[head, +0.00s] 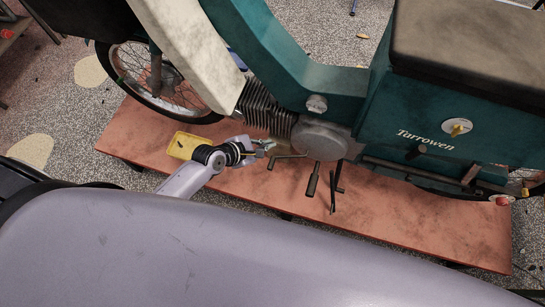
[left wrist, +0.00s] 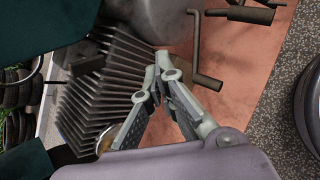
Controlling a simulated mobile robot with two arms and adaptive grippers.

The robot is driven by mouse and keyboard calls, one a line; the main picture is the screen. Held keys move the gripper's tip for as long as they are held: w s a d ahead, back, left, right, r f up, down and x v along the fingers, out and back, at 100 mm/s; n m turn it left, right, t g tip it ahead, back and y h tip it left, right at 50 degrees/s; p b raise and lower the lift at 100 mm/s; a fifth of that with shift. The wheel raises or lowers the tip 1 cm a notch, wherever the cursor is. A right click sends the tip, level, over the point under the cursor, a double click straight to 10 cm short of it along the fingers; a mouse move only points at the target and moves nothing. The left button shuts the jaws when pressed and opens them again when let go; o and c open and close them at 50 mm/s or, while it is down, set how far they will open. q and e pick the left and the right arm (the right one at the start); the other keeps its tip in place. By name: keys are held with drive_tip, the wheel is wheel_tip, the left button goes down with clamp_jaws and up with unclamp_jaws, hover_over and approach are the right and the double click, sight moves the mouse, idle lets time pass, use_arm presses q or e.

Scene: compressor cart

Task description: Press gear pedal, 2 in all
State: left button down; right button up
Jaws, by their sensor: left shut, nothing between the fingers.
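A teal moped (head: 330,60) stands on a reddish platform. A thin bent lever that looks like the gear pedal (head: 289,156) sticks out low beside the round engine cover (head: 320,140). In the left wrist view this pedal (left wrist: 197,50) hangs down and ends in a sideways foot piece. My left gripper (head: 270,146) is shut and empty. Its tips are just left of the pedal, below the finned cylinder. In the left wrist view the closed fingertips (left wrist: 164,64) are left of the pedal; I cannot tell whether they touch it. My right gripper is not in view.
A darker pedal (head: 313,180) and a thin stand-like rod (head: 333,190) stick out right of the lever. A yellow tray (head: 184,146) lies left of my gripper. The platform (head: 420,220) is bare at the front right. Engine fins (left wrist: 105,85) are close to my fingers.

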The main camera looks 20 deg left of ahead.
use_arm(q)
drive_tip(key=b, duration=0.8)
hover_over(272, 164)
drive_tip(key=f, duration=0.5)
drive_tip(key=a+f, duration=0.1)
drive_tip(key=f, duration=0.2)
drive_tip(key=shift+w, duration=0.1)
drive_tip(key=shift+d+f, duration=0.15)
drive_tip(key=shift+f, duration=0.2)
drive_tip(key=shift+f, duration=0.2)
drive_tip(key=shift+f, duration=0.2)
idle(0.3)
drive_tip(key=shift+d+f+b, duration=0.15)
drive_tip(key=shift+f+b, duration=0.4)
drive_tip(key=shift+f, duration=0.25)
drive_tip(key=shift+d+f+b, duration=0.15)
drive_tip(key=shift+f+b, duration=0.35)
drive_tip(key=shift+f, duration=0.25)
idle(1.6)
drive_tip(key=shift+r, duration=0.15)
drive_tip(key=shift+a+r+p, duration=0.2)
drive_tip(key=shift+r+p, duration=0.7)
drive_tip(key=shift+p, duration=0.15)
drive_tip(key=shift+a+r+p, duration=0.15)
drive_tip(key=shift+r+p, duration=0.7)
drive_tip(key=shift+p, duration=0.2)
drive_tip(key=shift+r, duration=0.1)
